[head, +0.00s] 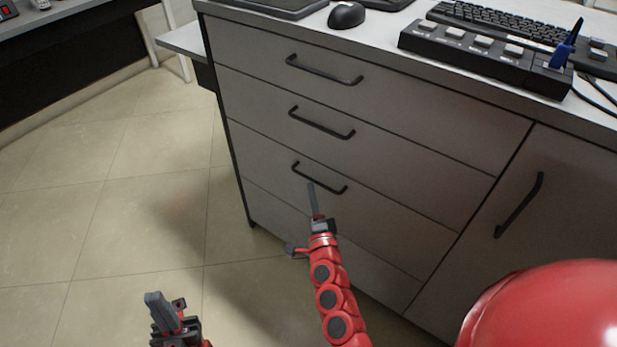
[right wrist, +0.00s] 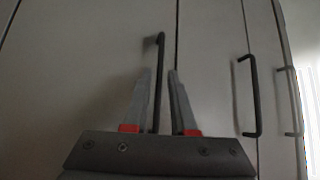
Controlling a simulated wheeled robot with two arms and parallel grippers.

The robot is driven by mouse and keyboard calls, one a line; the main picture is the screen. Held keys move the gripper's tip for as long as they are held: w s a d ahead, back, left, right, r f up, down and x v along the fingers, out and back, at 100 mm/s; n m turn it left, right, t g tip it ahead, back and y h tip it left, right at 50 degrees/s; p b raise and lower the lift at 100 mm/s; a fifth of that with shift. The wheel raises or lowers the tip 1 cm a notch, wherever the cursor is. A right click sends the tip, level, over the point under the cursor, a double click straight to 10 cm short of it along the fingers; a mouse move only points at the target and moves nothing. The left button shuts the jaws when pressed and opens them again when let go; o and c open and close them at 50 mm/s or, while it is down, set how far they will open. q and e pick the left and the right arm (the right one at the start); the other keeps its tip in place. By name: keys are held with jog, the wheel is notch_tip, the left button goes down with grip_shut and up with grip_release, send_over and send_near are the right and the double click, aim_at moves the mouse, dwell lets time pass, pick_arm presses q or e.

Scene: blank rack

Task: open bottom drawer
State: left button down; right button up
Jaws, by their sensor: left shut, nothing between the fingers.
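The grey cabinet (head: 300,150) has three stacked drawers with black bar handles, all closed. The bottom drawer (head: 385,212) has its handle (head: 333,185) at the lowest level. My right gripper (head: 313,187) is at this handle. In the right wrist view my right gripper (right wrist: 160,75) is open, with the black handle bar (right wrist: 157,100) running between its two fingers; I cannot tell whether they touch it. My left gripper (head: 165,310) is shut and empty, low over the floor left of the cabinet.
A door with a black handle (head: 519,205) is right of the drawers. The countertop holds a mouse (head: 346,15), a keyboard (head: 500,22) and a black button box (head: 480,55). The tiled floor (head: 120,210) left of the cabinet is clear.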

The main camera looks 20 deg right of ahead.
aim_at(309, 178)
jog(key=w, duration=0.5)
jog(key=shift+w+d+r, duration=0.35)
jog(key=shift+w+r, duration=0.05)
grip_shut()
dwell(1.0)
